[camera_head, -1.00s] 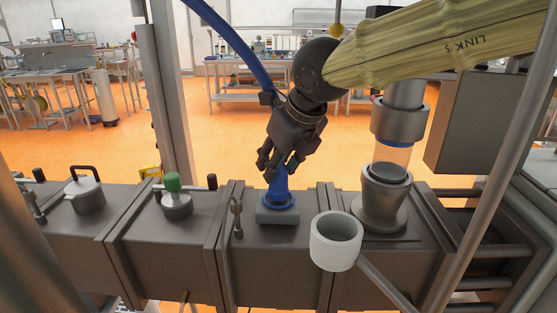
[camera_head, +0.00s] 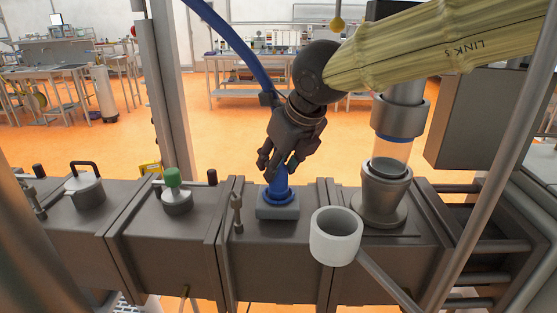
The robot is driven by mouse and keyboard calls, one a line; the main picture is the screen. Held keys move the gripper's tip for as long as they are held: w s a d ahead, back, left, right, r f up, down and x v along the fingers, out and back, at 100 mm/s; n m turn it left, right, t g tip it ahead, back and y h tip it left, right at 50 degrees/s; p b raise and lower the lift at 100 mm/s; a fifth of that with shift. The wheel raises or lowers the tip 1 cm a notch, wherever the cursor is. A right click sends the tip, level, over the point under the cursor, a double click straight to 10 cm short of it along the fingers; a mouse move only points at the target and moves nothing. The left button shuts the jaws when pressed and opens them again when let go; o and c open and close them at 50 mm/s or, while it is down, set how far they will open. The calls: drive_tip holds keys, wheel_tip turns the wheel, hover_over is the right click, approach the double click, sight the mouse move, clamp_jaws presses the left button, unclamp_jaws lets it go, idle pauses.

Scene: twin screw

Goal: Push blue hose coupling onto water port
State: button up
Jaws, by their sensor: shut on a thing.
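The blue hose coupling (camera_head: 278,187) stands upright at the middle of the machine, below my gripper. My gripper (camera_head: 277,174) points down and is shut on the upper part of the coupling. The coupling's lower end meets a blue ring on a grey square block, the water port (camera_head: 277,208). I cannot tell how deep the coupling sits, as the joint is small in view. A blue hose (camera_head: 228,38) comes down from the upper left and passes behind my gripper.
A white cup (camera_head: 335,238) on a rod stands in front, right of the port. A metal funnel (camera_head: 384,195) with a clear tube stands at the right. A green-topped fitting (camera_head: 174,190) and a lidded cap (camera_head: 86,186) are at the left. Upright posts flank the machine.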

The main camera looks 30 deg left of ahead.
drive_tip(key=shift+f, duration=0.1)
drive_tip(key=o, duration=1)
drive_tip(key=v, duration=1.2)
